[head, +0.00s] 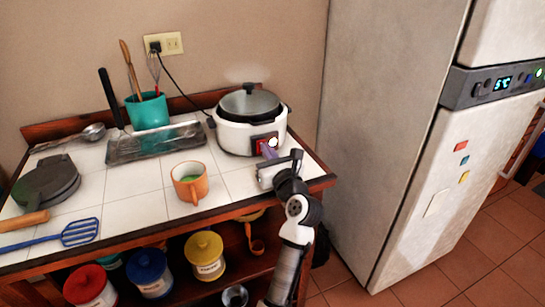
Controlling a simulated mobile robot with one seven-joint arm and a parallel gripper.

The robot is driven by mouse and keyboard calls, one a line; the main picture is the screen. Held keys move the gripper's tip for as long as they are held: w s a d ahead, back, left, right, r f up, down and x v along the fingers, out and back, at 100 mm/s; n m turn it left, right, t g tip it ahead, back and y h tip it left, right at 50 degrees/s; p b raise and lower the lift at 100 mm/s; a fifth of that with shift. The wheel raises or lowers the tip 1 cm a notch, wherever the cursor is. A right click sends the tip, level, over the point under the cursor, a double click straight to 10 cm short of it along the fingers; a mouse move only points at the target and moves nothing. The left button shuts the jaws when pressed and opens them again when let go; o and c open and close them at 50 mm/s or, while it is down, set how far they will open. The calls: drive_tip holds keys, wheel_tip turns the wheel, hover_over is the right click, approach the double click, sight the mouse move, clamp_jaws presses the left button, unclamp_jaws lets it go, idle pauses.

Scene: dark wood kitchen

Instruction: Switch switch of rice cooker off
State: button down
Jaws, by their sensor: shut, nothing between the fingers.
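The white rice cooker (236,137) with its dark lid (247,102) stands on the tiled counter near its right end, with faint steam above it. A red switch panel (261,146) is on its front, with a bright white round spot at its right. My gripper (268,152) is shut and empty, with its purple-tinted tip right at the switch panel. Whether the tip touches the switch I cannot tell. The gripper hides the lower part of the panel, and the switch's position cannot be made out.
An orange mug (190,187) stands left of the gripper on the counter (140,205). A cord runs from the wall outlet (164,43) to the cooker. A tall fridge (395,120) is close on the right. Jars (205,258) stand on the shelf below.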

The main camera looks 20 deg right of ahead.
drive_tip(key=shift+w+r+p, duration=0.15)
drive_tip(key=shift+p, duration=0.2)
drive_tip(key=shift+w+r+p, duration=0.1)
drive_tip(key=shift+r+p, duration=0.05)
drive_tip(key=shift+p, duration=0.6)
drive_tip(key=shift+f, duration=0.2)
